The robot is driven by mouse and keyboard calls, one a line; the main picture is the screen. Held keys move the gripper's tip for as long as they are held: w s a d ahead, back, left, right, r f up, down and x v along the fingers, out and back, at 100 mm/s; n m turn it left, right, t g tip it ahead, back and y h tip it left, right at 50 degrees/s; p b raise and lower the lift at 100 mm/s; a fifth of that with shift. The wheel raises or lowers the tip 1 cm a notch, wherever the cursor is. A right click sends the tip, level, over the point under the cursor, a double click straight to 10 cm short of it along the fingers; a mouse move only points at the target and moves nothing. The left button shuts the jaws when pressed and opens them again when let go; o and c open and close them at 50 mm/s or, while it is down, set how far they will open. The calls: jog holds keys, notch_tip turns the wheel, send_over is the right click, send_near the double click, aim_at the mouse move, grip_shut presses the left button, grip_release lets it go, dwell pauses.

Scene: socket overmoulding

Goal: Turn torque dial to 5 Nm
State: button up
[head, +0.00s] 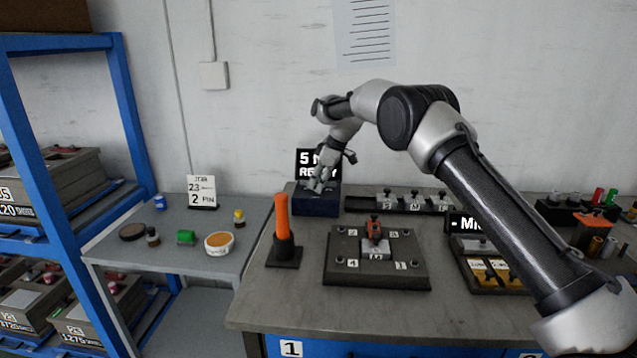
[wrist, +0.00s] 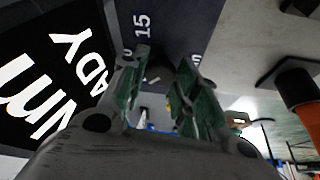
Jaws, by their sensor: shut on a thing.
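The torque unit is a dark blue box (head: 318,207) at the back of the bench, left of its middle. Its black display (head: 306,160) reads 5 and READY, partly covered by my gripper; the display also shows large and rotated in the wrist view (wrist: 48,75). My gripper (head: 318,186) reaches down onto the top of the box. In the wrist view its green-padded fingers (wrist: 160,78) are closed around the dark dial (wrist: 159,70), which is mostly hidden between them. The scale mark 15 shows on the box beside the dial; the pointer's setting cannot be read.
An orange-handled tool (head: 282,215) stands in a dark holder in front of the box. A mould plate (head: 340,270) lies to its right, with a tray (head: 357,204) of labelled blocks behind. A side table (head: 135,262) and blue rack (head: 130,120) stand left.

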jog(key=shift+w+n+g, duration=0.1)
jog(key=shift+n+g, duration=0.4)
jog(key=shift+n, duration=0.7)
jog(key=o, duration=1)
jog(key=v, duration=1.2)
jog(key=shift+d, duration=0.2)
jog(key=shift+w, duration=0.1)
